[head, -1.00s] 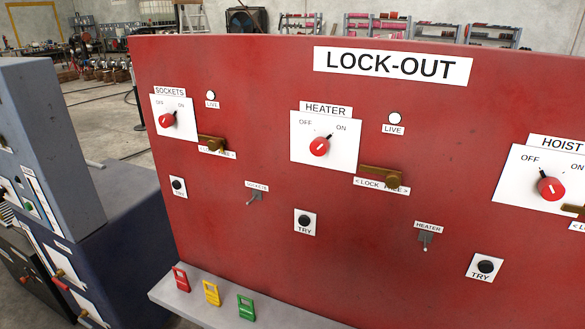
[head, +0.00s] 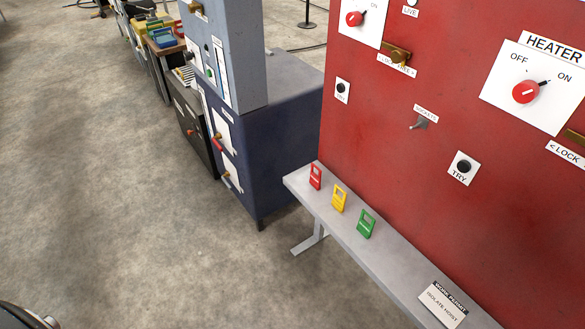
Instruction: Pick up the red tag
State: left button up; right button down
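The red tag (head: 316,177) stands upright at the far left end of a narrow grey shelf (head: 377,262) in front of the red lock-out panel (head: 400,150). A yellow tag (head: 339,198) and a green tag (head: 366,224) stand in a row to its right, with small gaps between them. Nothing covers the red tag. Neither gripper can be made out in the head view. A dark rounded part at the bottom left corner may be mine.
A white work permit card (head: 443,305) lies on the shelf to the right. A blue-grey cabinet (head: 270,140) stands left of the shelf, behind it. The concrete floor (head: 120,200) at left is open. Knobs and switches are on the panel.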

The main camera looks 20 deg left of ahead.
aim_at(316, 180)
jog(key=u, duration=0.35)
jog(key=z, duration=0.3)
jog(key=i+j+z, duration=0.1)
jog(key=j+z, duration=0.2)
jog(key=i+j+z, duration=0.1)
jog(key=j+z, duration=0.5)
jog(key=i+j, duration=0.05)
